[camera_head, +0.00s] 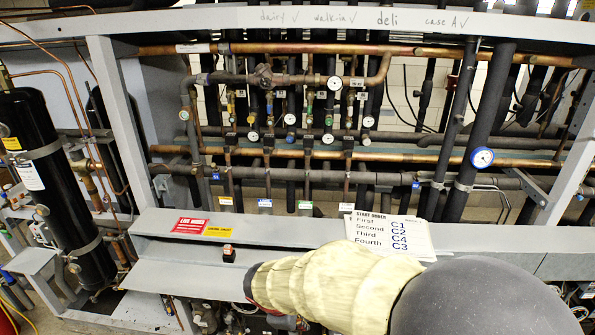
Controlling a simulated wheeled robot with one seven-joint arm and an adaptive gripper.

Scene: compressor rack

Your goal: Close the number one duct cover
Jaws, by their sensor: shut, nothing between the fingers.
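A long grey duct runs across the front of the rack. At its left part, a pale grey upper panel (290,228) bears red and yellow labels (203,228). Below it lies a flat grey panel (185,276) that sticks out toward me; it may be the number one duct cover standing open, but no number is readable on it. A small black block with a red top (229,253) sits by this panel. My cream-sleeved arm reaches in from the lower right and ends near the panel's right edge.
A white card (390,235) listing a start order stands on the duct. Copper and black pipes, valves and gauges (482,157) fill the rack behind. A black cylinder (52,185) stands at left. Further grey duct (560,262) extends right. Open space lies in front of the flat panel.

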